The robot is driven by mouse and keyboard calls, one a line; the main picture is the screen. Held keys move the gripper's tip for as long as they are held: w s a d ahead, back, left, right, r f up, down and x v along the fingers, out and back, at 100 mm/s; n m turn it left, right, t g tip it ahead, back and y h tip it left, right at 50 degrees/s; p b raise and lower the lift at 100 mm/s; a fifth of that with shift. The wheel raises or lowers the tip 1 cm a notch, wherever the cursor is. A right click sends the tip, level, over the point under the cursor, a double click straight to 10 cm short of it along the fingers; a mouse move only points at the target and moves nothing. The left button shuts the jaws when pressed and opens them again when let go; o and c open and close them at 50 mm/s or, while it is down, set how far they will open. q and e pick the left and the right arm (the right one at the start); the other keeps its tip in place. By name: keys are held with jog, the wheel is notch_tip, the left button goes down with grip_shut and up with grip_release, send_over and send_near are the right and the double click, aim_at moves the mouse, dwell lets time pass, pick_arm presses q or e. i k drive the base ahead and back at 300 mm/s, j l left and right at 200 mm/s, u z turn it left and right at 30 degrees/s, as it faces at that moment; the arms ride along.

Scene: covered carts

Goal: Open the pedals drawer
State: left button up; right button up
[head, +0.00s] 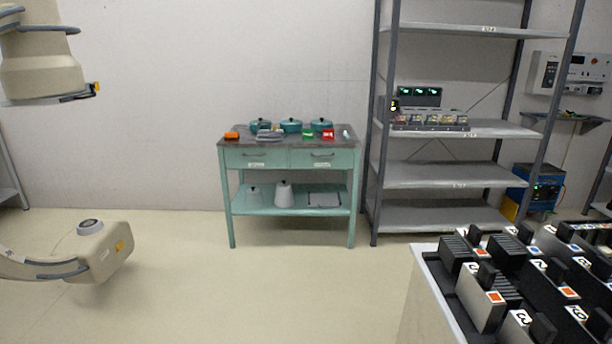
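A teal cart (226,195) with a grey top stands against the back wall, well away from me. It has two drawers side by side under the top, a left drawer (243,158) and a right drawer (340,159). Each has a dark handle and a small white label. Both drawers look shut. The labels are too small to read, so I cannot tell which is the pedals drawer. Neither of my grippers shows clearly.
Teal lidded pots (291,126) and small coloured items stand on the cart top; a white canister (283,194) is on its lower shelf. A grey shelf rack (440,175) stands right of it. A table (424,300) with black devices is near right. The floor before the cart is clear.

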aim_at(301, 158)
jog(key=i, duration=3.4)
